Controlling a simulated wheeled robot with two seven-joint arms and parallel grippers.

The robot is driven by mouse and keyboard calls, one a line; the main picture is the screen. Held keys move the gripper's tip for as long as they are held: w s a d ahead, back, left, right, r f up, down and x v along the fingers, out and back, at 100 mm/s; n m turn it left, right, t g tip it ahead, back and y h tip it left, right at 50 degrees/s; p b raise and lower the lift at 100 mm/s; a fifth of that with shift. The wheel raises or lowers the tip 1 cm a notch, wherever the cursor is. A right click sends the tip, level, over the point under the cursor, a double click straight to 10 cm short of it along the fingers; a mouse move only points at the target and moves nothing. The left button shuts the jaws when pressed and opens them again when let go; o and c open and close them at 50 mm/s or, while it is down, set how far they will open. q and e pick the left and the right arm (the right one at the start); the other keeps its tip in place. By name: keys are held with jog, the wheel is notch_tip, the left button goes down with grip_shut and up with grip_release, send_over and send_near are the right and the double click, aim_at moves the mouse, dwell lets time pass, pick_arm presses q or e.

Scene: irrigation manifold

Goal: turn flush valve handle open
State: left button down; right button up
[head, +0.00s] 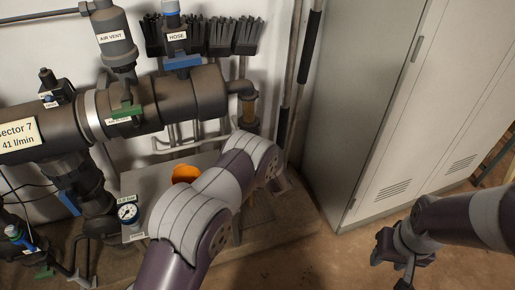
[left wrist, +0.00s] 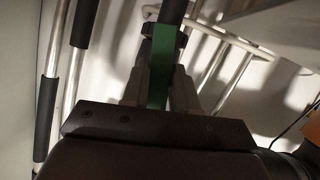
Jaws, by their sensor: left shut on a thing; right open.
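My left gripper (left wrist: 160,84) is shut on a green handle (left wrist: 162,52), seen in the left wrist view as a flat green bar between the two fingers. A dark pipe runs just beyond the bar. No label for this handle is visible. Another green handle (head: 125,112) sits on the dark manifold pipe (head: 170,97), apart from my arm. My right gripper (head: 400,252) is open and empty, low at the right above the floor.
A blue handle (head: 183,62) is on the hose valve, beside the air vent (head: 117,45). A pressure gauge (head: 128,212) and an orange object (head: 185,173) are near my left arm. A grey locker (head: 385,110) stands right; poles (head: 303,60) lean beside it.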

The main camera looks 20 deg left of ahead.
pick_arm(q)
jog(key=shift+d+m, duration=0.1)
jog(key=shift+m, duration=0.4)
jog(key=shift+w+p, duration=0.1)
jog(key=shift+p, duration=0.25)
jog(key=c, duration=1)
grip_release()
jog(key=shift+o, duration=0.2)
jog(key=shift+d, duration=0.1)
jog(key=p+v, duration=0.2)
jog(key=v, duration=1)
jog(key=shift+d+y+p, duration=0.3)
jog(key=shift+d+p, duration=0.05)
jog(key=shift+d, duration=0.05)
jog(key=shift+r, duration=0.15)
